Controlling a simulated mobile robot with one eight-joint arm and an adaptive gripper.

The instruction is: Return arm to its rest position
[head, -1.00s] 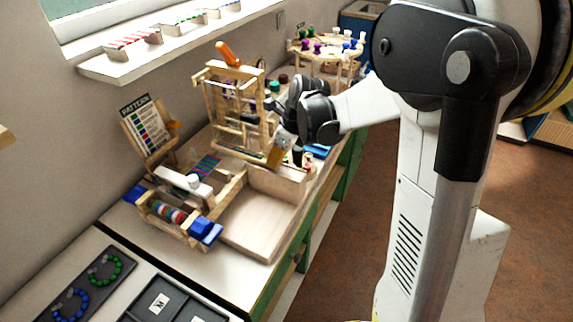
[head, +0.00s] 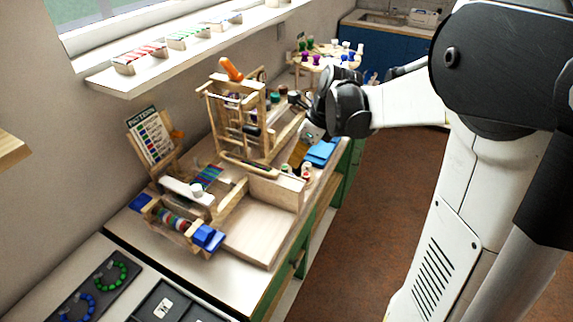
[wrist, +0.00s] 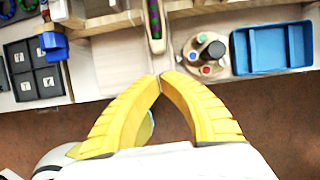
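My gripper (wrist: 160,78) shows in the wrist view with its two yellow fingers meeting at the tips, shut, with nothing visible between them. It points at the front edge of the workbench, with brown floor below the fingers. In the head view my gripper (head: 298,152) is at the bench's right side, near the blue tray and partly hidden by my wrist. My arm reaches in from the right with its elbow bent.
A wooden loom frame (head: 238,110) stands behind an empty wooden tray (head: 262,222). A blue tray (head: 322,152) and a round holder with coloured pegs (wrist: 207,52) are close to my gripper. Brown floor (head: 370,200) is open right of the bench.

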